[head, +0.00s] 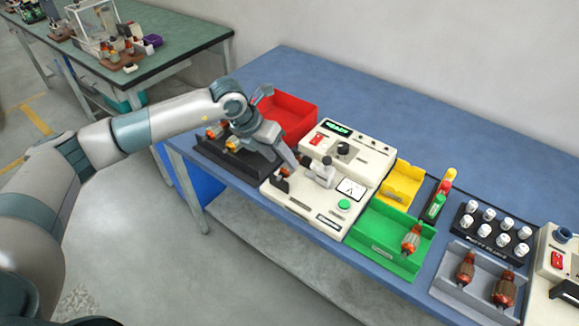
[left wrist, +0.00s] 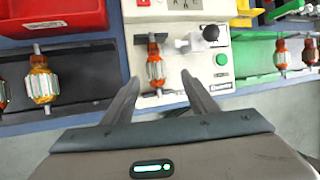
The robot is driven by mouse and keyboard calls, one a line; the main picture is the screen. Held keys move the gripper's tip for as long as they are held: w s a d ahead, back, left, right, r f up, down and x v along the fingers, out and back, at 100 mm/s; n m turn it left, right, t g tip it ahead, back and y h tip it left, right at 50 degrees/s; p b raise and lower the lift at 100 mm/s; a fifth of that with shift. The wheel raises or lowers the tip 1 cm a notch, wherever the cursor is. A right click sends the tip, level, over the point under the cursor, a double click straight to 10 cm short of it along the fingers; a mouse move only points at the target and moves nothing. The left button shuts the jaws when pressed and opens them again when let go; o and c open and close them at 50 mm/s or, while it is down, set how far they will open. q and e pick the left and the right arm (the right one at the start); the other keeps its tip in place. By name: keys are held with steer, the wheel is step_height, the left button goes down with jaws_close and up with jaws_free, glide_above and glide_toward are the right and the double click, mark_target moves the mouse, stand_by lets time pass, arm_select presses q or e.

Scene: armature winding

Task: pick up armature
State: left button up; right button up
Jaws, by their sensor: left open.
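An armature (left wrist: 155,70), with copper windings and a pale ribbed middle, stands in the white winding machine (head: 300,205) in the left wrist view. My left gripper (left wrist: 163,95) is open, and its two fingers reach toward this armature from either side, with nothing held. In the head view the left gripper (head: 287,155) hangs over the left part of the machine and mostly hides that armature. More armatures (left wrist: 42,85) lie in the black tray (head: 205,152) to the left. My right gripper is not in view.
A red bin (head: 295,112) stands behind the black tray. A yellow bin (head: 402,180), a signal light (head: 440,195) and a black rack of white-capped parts (head: 490,230) stand to the right. A grey tray (head: 452,290) holds two armatures. The blue table's back is clear.

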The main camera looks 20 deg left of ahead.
mark_target(286, 164)
arm_select(q)
steer(key=shift+w+d+f+p, duration=0.1)
steer(key=shift+w+f+p, duration=0.2)
steer(key=shift+f+p, duration=0.3)
steer(key=p+x, duration=0.1)
steer(key=x, duration=0.2)
steer(key=shift+w+p, duration=0.15)
steer(key=shift+p, duration=0.15)
steer(key=shift+w+f, duration=0.1)
steer(key=shift+f, duration=0.35)
jaws_close()
steer(key=shift+r, duration=0.15)
